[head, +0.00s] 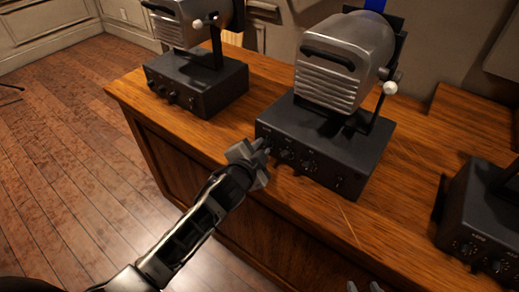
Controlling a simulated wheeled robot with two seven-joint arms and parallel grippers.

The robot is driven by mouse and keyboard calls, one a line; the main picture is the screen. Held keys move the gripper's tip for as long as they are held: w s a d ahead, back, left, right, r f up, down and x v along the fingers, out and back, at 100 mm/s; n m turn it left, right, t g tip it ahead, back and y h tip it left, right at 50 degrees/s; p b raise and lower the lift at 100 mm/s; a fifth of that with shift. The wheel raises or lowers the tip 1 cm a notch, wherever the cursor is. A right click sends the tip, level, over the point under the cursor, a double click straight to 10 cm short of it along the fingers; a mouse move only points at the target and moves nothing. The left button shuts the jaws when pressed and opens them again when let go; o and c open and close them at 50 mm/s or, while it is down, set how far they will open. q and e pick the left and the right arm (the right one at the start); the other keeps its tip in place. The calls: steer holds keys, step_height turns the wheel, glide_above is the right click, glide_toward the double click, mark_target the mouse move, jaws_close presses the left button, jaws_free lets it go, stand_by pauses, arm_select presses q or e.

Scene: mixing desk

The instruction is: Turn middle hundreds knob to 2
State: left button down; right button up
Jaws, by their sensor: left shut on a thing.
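The middle device is a dark control box (326,146) with a ribbed silver drum housing (342,62) on top. Its front has a row of small dark knobs, among them a second knob (287,154) and a third knob (309,167). My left gripper (265,147) is at the left end of this row, shut on the leftmost knob, which is mostly hidden by the fingers. The knob's pointer and numbers are too small to read. My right gripper (364,287) shows only its fingertips at the bottom edge; they stand apart, with nothing seen between them.
A similar box (197,82) with a silver drum stands to the left, and another dark box (483,222) to the right. All are on a wooden desk (420,150). The desk's front edge runs below my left gripper.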

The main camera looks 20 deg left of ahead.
stand_by(0.4)
arm_select(q)
steer(key=c, duration=1.3)
jaws_free()
steer(key=v, duration=1.6)
steer(key=shift+d+f, duration=0.15)
steer(key=shift+f, duration=0.05)
steer(key=s+f+n+g+h, duration=0.1)
steer(key=s+f+n+g, duration=0.1)
steer(key=s+f+n, duration=0.2)
steer(key=s+d+f+n+g, duration=0.1)
steer(key=s+f+n, duration=0.3)
steer(key=f, duration=0.6)
steer(key=shift+s+g+h, duration=0.4)
steer(key=shift+s+g, duration=0.15)
steer(key=shift+g, duration=0.05)
